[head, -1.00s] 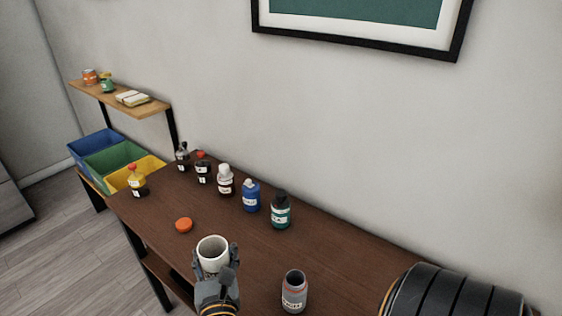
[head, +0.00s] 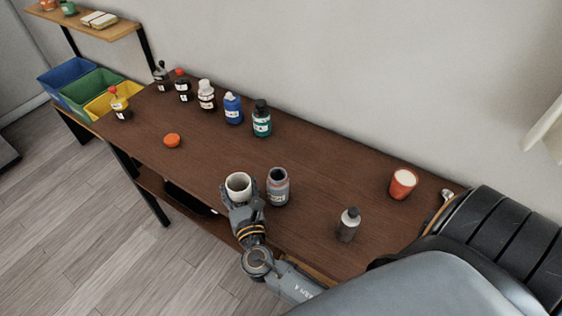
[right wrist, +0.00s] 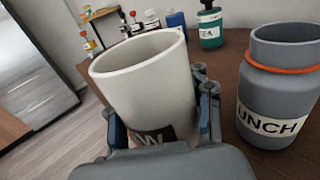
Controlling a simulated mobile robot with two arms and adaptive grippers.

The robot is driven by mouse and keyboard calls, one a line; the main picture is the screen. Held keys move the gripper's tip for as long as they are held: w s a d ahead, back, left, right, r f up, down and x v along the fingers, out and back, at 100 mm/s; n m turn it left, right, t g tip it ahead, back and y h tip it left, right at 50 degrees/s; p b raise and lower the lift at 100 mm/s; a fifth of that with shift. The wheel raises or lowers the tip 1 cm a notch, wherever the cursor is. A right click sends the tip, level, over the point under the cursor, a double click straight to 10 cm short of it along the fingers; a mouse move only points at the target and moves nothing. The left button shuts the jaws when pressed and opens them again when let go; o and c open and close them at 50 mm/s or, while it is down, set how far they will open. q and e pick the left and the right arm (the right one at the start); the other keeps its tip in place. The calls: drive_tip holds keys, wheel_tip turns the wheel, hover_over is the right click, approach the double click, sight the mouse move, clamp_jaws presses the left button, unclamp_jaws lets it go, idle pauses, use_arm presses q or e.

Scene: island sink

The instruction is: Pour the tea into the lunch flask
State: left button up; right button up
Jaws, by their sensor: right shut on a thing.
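My right gripper (head: 243,202) is shut on a white cup (head: 238,186), with a finger on each side. In the right wrist view the cup (right wrist: 145,85) is slightly tilted and has a dark label with a "W"; its bottom inside is hidden. The grey lunch flask (head: 278,188) stands upright and uncapped just right of the cup. In the right wrist view the flask (right wrist: 278,90) shows an orange ring and a label ending in "UNCH". A teal bottle (head: 262,122) with a dark cap stands farther back; its label seems to read "TEA" (right wrist: 211,33). My left gripper is not in view.
Several bottles, including a blue one (head: 233,108), line the table's back. An orange lid (head: 172,140) lies at left. A red cup (head: 403,184) and a grey bottle (head: 348,226) stand at right. The table's middle is clear.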

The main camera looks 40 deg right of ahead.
sight(245, 175)
drive_tip(key=shift+d, duration=0.1)
drive_tip(key=shift+s+d+r+m, duration=0.1)
drive_tip(key=shift+d+r+m, duration=0.1)
drive_tip(key=shift+m, duration=0.35)
drive_tip(key=shift+s+d+r+m, duration=0.1)
drive_tip(key=shift+d+m, duration=0.1)
drive_tip(key=shift+m, duration=1.25)
drive_tip(key=r+p, duration=0.1)
drive_tip(key=r, duration=0.1)
drive_tip(key=d+r+p, duration=0.1)
drive_tip(key=r+p, duration=0.1)
drive_tip(key=shift+r, duration=0.2)
drive_tip(key=shift+s+d+r+m+g+y+p, duration=0.1)
drive_tip(key=shift+d+r+m+g+y+p, duration=0.3)
drive_tip(key=shift+m, duration=0.85)
drive_tip(key=shift+s+d+r+m+t+b, duration=0.15)
drive_tip(key=shift+r+m, duration=0.5)
drive_tip(key=shift+m, duration=0.65)
drive_tip(key=shift+d+r+m+g+y+p, duration=0.25)
drive_tip(key=shift+r+m, duration=0.3)
drive_tip(key=shift+m, duration=0.7)
drive_tip(key=shift+f+m+b, duration=0.35)
drive_tip(key=shift+m+b, duration=0.1)
drive_tip(key=shift+m, duration=0.45)
